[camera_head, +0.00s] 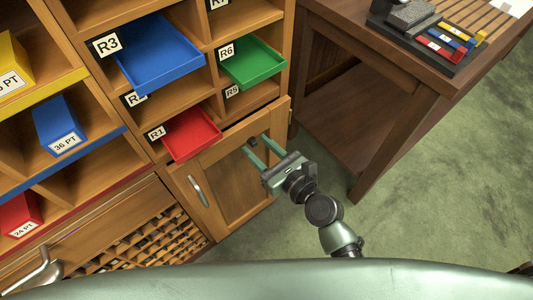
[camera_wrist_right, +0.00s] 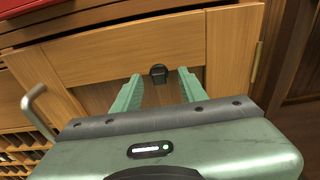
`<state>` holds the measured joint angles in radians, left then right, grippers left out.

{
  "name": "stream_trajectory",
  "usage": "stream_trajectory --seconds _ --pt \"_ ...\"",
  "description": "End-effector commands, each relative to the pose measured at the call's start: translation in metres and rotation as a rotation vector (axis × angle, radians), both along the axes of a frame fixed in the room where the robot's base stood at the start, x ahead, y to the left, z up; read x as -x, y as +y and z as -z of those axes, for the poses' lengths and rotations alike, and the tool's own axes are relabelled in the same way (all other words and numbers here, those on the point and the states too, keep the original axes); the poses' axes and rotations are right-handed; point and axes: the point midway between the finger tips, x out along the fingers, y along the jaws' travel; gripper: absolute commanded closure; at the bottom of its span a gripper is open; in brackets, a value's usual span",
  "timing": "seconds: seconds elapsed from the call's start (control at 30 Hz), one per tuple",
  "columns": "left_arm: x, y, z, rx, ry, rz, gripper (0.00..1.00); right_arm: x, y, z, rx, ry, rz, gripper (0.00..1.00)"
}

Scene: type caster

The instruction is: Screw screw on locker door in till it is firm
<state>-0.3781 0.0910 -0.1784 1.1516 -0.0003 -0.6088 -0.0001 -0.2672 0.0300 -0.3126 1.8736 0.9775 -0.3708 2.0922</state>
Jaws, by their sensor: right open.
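The wooden locker door (camera_head: 222,186) stands below the pigeonholes, with a pale metal handle (camera_head: 198,190) at its left side. A small dark screw (camera_wrist_right: 159,74) sticks out near the door's top rail; it also shows in the head view (camera_head: 253,141). My right gripper (camera_head: 261,150) is open in front of the door, its two green fingers pointing at it. In the right wrist view its fingertips (camera_wrist_right: 160,76) lie on either side of the screw with gaps to both. I cannot tell whether the tips reach its depth. My left gripper is not in view.
Blue (camera_head: 160,55), green (camera_head: 252,62) and red (camera_head: 190,133) trays stick out of the pigeonholes above the door. A wooden table (camera_head: 440,75) with a dark tray of coloured blocks stands at the right. Green floor (camera_head: 420,170) is clear below it.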

Motion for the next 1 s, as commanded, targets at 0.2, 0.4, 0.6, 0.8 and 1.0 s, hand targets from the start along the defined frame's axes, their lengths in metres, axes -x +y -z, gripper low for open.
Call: stream_trajectory --seconds 0.2,0.4,0.6,0.8,1.0 --pt "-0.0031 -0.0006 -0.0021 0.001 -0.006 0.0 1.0 -0.0016 0.0016 0.0006 0.0 0.001 -0.001 0.58" --pt "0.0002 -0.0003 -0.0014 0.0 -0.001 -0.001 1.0 -0.0014 0.0015 0.0005 0.0 0.001 -0.001 0.91" --pt "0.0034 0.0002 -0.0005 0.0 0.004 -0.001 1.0 -0.0015 0.0013 0.0005 0.001 0.001 0.0 1.0" --pt "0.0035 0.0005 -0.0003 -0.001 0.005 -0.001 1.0 -0.0014 0.0012 0.0005 0.001 0.001 0.0 1.0" --pt "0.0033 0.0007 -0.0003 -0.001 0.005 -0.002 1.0 -0.0015 0.0011 0.0005 0.001 0.001 0.0 1.0"
